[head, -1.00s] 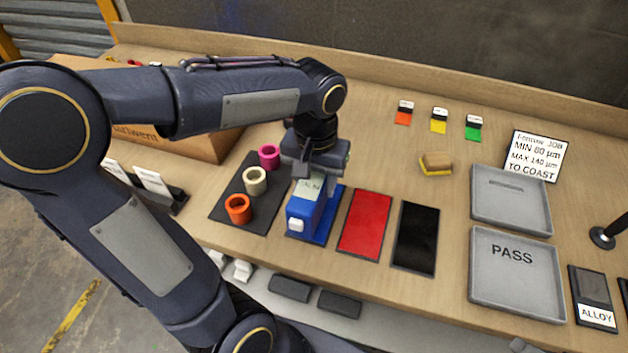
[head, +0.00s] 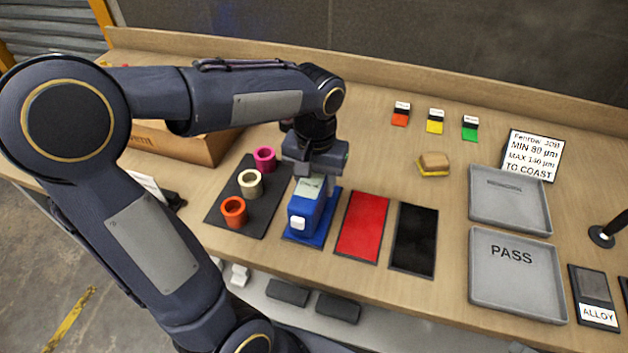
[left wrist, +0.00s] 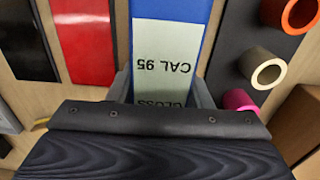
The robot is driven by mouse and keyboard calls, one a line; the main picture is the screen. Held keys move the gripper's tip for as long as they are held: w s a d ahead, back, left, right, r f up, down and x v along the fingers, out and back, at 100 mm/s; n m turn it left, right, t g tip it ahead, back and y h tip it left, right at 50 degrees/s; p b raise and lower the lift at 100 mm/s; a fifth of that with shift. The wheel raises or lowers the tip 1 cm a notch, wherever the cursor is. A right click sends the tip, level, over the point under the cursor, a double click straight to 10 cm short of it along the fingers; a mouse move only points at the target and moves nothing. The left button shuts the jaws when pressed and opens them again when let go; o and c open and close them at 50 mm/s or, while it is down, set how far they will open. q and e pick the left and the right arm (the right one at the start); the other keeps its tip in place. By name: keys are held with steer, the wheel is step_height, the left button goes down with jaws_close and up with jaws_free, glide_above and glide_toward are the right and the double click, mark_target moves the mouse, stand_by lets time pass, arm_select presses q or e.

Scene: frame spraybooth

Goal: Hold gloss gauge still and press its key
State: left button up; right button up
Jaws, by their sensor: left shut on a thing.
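The gloss gauge (head: 305,212) is a blue box with a pale label on top and a white key (head: 298,223) on its near end. It stands on a blue panel (head: 327,222) on the bench. My left gripper (head: 312,172) reaches down over its far end and is shut on it. In the left wrist view the gauge's label (left wrist: 163,60) reads "CAL 95" upside down, with a finger on each side of the body (left wrist: 160,95). The key is outside the left wrist view. My right gripper is not in view.
A red panel (head: 362,228) and a black panel (head: 414,240) lie to the right. A dark mat (head: 222,208) with orange, cream and magenta rings lies to the left. Grey trays (head: 520,298) stand further right. A cardboard box (head: 205,147) sits behind my left arm.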

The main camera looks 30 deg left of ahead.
arm_select(q)
steer(key=shift+w+a+f+b, duration=0.15)
steer(key=shift+w+f+b, duration=0.1)
steer(key=shift+w+f, duration=0.4)
steer(key=shift+w+a+f+b, duration=0.15)
steer(key=shift+w+f+b, duration=0.1)
steer(key=shift+w+f, duration=0.35)
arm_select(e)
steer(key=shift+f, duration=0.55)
arm_select(q)
steer(key=shift+w, duration=0.15)
steer(key=shift+f, duration=0.4)
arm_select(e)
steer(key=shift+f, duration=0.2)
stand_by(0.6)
